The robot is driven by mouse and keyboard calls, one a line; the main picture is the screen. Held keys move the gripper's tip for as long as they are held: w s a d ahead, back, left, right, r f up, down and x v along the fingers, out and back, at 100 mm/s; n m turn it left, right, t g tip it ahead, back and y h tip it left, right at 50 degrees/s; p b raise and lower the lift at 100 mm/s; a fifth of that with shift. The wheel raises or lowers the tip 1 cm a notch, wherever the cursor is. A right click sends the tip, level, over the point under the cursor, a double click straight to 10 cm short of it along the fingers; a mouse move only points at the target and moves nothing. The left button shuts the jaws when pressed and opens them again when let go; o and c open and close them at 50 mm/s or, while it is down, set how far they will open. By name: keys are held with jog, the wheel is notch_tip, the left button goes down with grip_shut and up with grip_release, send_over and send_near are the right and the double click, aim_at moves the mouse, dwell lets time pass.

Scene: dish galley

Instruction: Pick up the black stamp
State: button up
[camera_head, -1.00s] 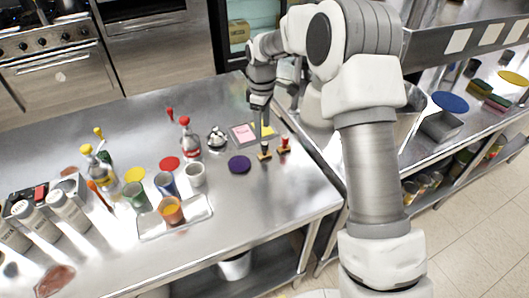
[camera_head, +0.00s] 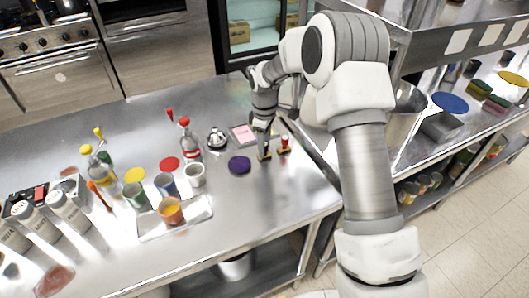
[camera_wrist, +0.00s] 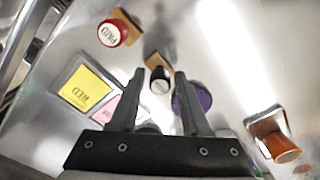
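The black stamp (camera_wrist: 159,80) shows in the wrist view just beyond and between my fingertips, its round black top facing the camera and its wooden base on the table. In the head view only its tan base (camera_head: 264,156) shows clearly; my fingers hide most of its handle. My gripper (camera_wrist: 158,76) is open, with a finger to either side of the stamp and a visible gap to each. In the head view my gripper (camera_head: 262,142) points down over the stamp.
A red stamp (camera_wrist: 112,34) stands close by. Yellow (camera_wrist: 88,88) and pink (camera_wrist: 104,107) note pads and a purple disc (camera_head: 239,165) lie near. A bell (camera_head: 216,138), red-capped bottle (camera_head: 190,143) and cups stand left.

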grip_shut()
jog(key=shift+r, duration=0.1)
jog(key=shift+r, duration=0.25)
notch_tip(320, 180, up, 4)
jog(key=shift+f, duration=0.1)
jog(key=s+d+r, duration=0.6)
jog(key=s+d, duration=0.1)
jog(key=s, duration=0.2)
jog(key=shift+d+r, duration=0.25)
jog(key=shift+r, duration=0.05)
